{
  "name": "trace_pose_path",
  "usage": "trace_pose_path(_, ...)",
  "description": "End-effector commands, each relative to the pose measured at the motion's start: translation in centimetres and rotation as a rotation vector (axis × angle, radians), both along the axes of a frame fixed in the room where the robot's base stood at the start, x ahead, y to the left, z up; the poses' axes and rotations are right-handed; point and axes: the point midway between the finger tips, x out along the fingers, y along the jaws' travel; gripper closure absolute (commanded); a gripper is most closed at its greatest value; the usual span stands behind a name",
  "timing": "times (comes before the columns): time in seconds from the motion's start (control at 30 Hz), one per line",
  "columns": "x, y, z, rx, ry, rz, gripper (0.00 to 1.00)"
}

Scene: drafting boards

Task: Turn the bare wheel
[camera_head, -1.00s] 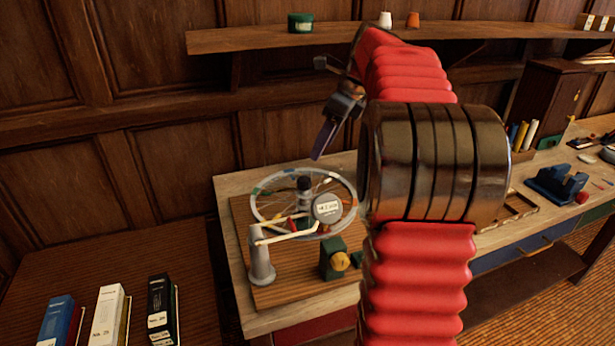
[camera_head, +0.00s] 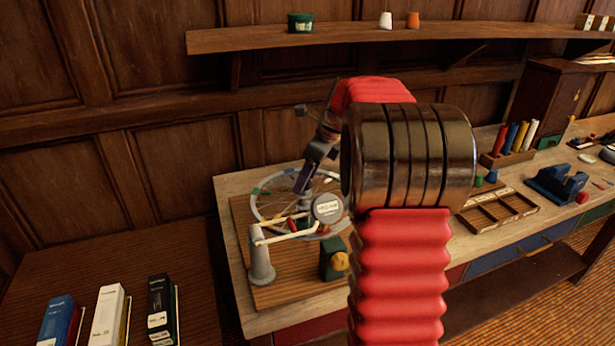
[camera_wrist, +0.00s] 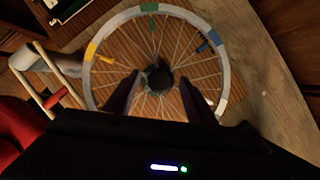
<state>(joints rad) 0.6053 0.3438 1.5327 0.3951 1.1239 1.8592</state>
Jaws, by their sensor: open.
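The wheel (camera_head: 254,207) lies flat on a wooden board on the bench. It has a grey rim with green, yellow, blue and white patches, thin spokes and a dark hub. In the wrist view the wheel (camera_wrist: 222,75) fills the middle, with the dark hub (camera_wrist: 158,75) near its centre. My gripper (camera_head: 303,190) points down over the wheel's middle in the head view. In the wrist view my gripper (camera_wrist: 160,100) is open, its fingers apart on either side below the hub. I cannot tell whether they touch it. The near rim is hidden by my gripper body.
A grey cone post (camera_head: 261,257) with pale arms and a round labelled disc (camera_head: 328,207) stand close in front of the wheel. A divided wooden tray (camera_head: 497,212) lies right of my arm.

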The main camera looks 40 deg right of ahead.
Motion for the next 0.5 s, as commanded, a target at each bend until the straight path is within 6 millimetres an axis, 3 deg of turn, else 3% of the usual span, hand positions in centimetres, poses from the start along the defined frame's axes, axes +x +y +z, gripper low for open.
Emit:
trace_pose_path(0.23,0.01,0.03,-0.01,0.000,0.000,0.001,0.50)
trace_pose_path(0.5,0.01,0.04,0.02,0.000,0.000,0.001,0.69)
